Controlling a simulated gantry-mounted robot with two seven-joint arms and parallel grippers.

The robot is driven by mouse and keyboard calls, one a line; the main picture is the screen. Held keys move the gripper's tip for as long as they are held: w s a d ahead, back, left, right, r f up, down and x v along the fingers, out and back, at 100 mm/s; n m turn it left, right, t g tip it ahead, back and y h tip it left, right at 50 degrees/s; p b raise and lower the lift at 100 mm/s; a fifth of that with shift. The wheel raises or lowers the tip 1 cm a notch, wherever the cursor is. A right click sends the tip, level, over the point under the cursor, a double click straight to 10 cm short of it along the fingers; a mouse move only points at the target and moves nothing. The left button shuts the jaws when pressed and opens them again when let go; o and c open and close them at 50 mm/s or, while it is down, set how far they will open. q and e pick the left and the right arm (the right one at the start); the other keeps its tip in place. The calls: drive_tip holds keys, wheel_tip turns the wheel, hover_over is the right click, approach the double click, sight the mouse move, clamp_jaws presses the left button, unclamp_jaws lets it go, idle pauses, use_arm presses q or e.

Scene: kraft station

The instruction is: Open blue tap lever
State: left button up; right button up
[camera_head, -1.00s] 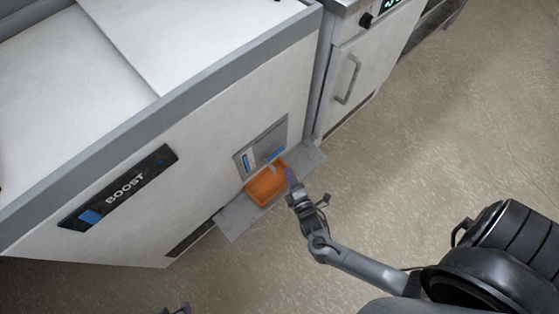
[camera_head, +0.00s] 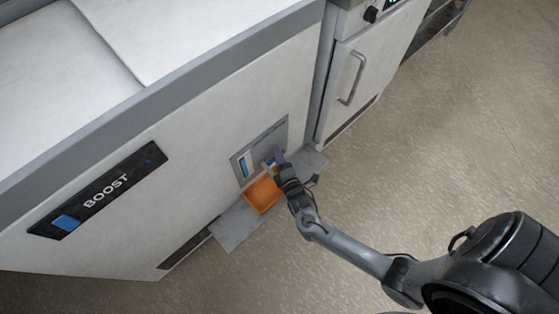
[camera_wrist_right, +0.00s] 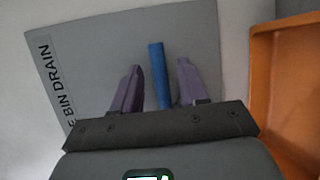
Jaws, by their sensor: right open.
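The blue tap lever (camera_wrist_right: 157,75) shows in the right wrist view as an upright blue bar in front of a grey panel. My right gripper (camera_wrist_right: 160,82) is open, with its two purple-grey fingers on either side of the lever in the picture; I cannot tell if either touches it. In the head view my right gripper (camera_head: 276,163) is at the grey panel (camera_head: 281,130) on the white machine, and it largely hides the lever. My left gripper is not in view.
An orange bin (camera_head: 262,196) sits on a grey shelf (camera_head: 235,227) just below the panel; it also shows at the right of the wrist view (camera_wrist_right: 262,75). A white cabinet with a handle (camera_head: 352,78) stands to the right. The floor there is clear.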

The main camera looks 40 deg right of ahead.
drive_tip(key=shift+w, duration=0.1)
clamp_jaws()
drive_tip(key=shift+d, duration=0.1)
idle(0.4)
